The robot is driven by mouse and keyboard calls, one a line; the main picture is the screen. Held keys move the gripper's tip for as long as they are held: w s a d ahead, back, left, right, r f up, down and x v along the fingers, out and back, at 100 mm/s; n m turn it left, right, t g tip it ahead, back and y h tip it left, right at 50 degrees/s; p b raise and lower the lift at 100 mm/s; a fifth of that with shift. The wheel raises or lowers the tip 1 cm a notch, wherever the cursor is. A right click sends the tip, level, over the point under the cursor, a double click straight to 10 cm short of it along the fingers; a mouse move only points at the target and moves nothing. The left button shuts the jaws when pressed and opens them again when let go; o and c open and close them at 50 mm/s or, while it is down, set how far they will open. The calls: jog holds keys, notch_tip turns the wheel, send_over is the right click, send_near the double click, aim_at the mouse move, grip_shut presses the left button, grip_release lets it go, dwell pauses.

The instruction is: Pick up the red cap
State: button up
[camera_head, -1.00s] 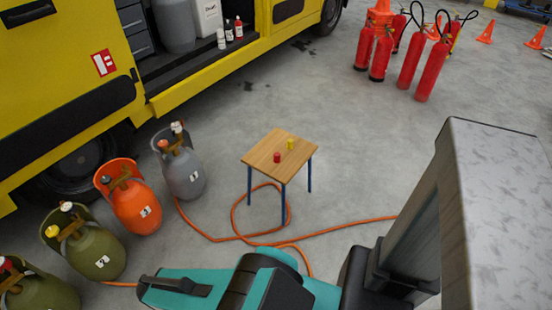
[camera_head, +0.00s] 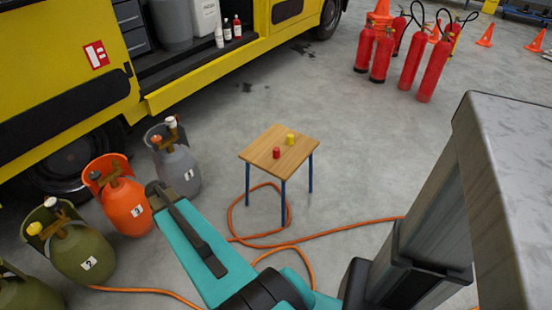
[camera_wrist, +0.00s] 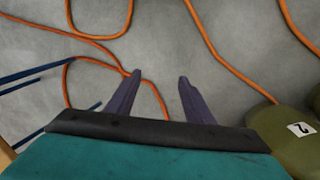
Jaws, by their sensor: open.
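The red cap (camera_head: 276,153) sits on a small wooden table (camera_head: 262,147) with blue legs in the head view. A yellow cap (camera_head: 290,139) stands just behind it to the right. In the wrist view, my gripper (camera_wrist: 160,76) is open and empty, its two dark fingers spread above the floor and an orange hose. The red cap is not in the wrist view. Only blue legs and a sliver of the tabletop (camera_wrist: 6,156) show there at the left. In the head view my teal arm is in front of the table, to its lower left; the fingers cannot be made out.
Gas cylinders, grey (camera_head: 178,168), orange (camera_head: 120,205) and olive (camera_head: 85,245), stand along the left beside a yellow truck (camera_head: 190,88). An orange hose (camera_head: 335,232) winds over the floor around the table legs. Red extinguishers (camera_head: 432,72) and cones stand at the back right. Floor right of the table is clear.

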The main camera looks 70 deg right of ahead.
jog(key=d+r+m+h+b, duration=0.1)
jog(key=d+r+m+b, duration=0.1)
jog(key=d, duration=0.6)
jog(key=d+r+m+b, duration=0.2)
jog(key=d, duration=0.6)
jog(key=m+h+b, duration=0.3)
jog(key=m+b, duration=0.5)
send_near(276, 149)
jog(key=s+v, duration=0.1)
jog(key=v, duration=0.3)
jog(key=shift+s+d+t, duration=0.1)
jog(key=shift+s+t, duration=0.05)
jog(key=shift+t, duration=0.15)
jog(key=shift+b+x, duration=1.25)
jog(key=shift+x, duration=3.15)
jog(key=shift+f, duration=0.1)
jog(key=shift+w+b+x, duration=0.15)
jog(key=shift+b+x, duration=0.45)
jog(key=shift+x, duration=0.65)
jog(key=shift+w+b+x, duration=0.1)
jog(key=shift+b+x, duration=0.5)
jog(key=shift+x, duration=0.65)
